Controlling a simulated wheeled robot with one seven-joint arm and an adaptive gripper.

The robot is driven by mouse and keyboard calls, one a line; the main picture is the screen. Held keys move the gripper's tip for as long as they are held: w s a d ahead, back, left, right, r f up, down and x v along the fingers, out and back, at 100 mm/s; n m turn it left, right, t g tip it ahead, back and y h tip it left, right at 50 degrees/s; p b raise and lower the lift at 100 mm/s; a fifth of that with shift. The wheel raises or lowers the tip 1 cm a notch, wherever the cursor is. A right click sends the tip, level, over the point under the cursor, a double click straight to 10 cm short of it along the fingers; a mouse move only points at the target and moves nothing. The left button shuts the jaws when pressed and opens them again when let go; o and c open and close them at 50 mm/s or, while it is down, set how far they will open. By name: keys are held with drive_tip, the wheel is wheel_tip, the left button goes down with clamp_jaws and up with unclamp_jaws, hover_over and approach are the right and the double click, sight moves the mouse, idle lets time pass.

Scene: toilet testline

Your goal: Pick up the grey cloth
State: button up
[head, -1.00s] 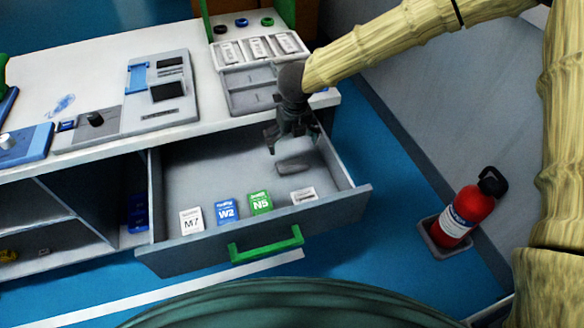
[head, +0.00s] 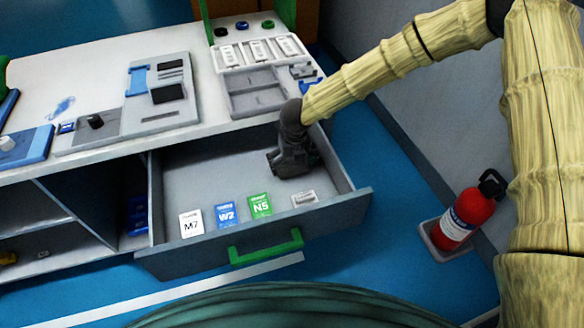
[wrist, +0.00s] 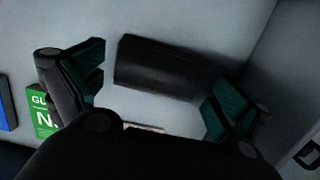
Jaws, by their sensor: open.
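The grey cloth (wrist: 165,68) is a dark grey, folded rectangular piece lying flat in the open drawer. In the wrist view it lies between and slightly beyond my two open fingers. My gripper (head: 290,165) is down inside the drawer and hides the cloth in the head view. In the wrist view my gripper (wrist: 155,95) is open, with one finger on each side and nothing held. The left finger is close to the cloth's left end; I cannot tell whether it touches.
The drawer (head: 195,165) also holds a white M7 card (head: 190,223), a blue W2 card (head: 226,214), a green N5 card (head: 260,204) and a small pale item (head: 304,197). The drawer walls surround my gripper. A red extinguisher (head: 467,212) stands right on the floor.

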sight(293, 166)
drive_tip(key=shift+w+f, duration=0.1)
drive_tip(key=shift+f, duration=0.45)
drive_tip(key=c, duration=0.6)
wheel_tip(293, 166, up, 10)
drive_tip(key=shift+r, duration=0.1)
idle(0.3)
drive_tip(key=shift+c, duration=0.4)
